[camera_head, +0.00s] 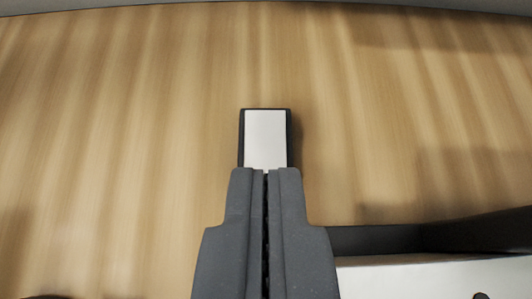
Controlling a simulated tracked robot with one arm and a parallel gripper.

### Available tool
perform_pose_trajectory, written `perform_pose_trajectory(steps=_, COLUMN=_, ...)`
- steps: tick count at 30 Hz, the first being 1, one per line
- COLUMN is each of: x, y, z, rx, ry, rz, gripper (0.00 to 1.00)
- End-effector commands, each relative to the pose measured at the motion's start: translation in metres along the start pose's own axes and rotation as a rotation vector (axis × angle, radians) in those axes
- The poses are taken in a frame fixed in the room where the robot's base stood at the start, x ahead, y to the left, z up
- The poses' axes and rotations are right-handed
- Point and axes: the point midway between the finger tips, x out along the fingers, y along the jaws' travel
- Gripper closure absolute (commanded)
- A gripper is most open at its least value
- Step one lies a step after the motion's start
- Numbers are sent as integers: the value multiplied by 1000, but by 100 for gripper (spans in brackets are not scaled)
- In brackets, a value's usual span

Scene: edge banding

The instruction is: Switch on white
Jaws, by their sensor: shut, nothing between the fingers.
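A white rocker-like switch (266,138) with a dark frame shows on the wooden surface, just above my gripper's tips in the picture. My gripper (267,172) is shut and empty, with its two grey fingers side by side. The fingertips overlap the lower edge of the white switch in the picture. I cannot tell whether they touch it. The lower end of the switch is hidden behind the fingers.
The wooden surface (130,130) is clear to the left and right of the switch. A dark edge (380,239) and a white panel (430,278) lie at the lower right. A grey strip runs along the top.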

Motion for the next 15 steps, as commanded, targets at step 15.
perform_pose_trajectory(steps=15, x=52, y=-1, z=2, rx=-1, ry=-2, rz=-1, gripper=100)
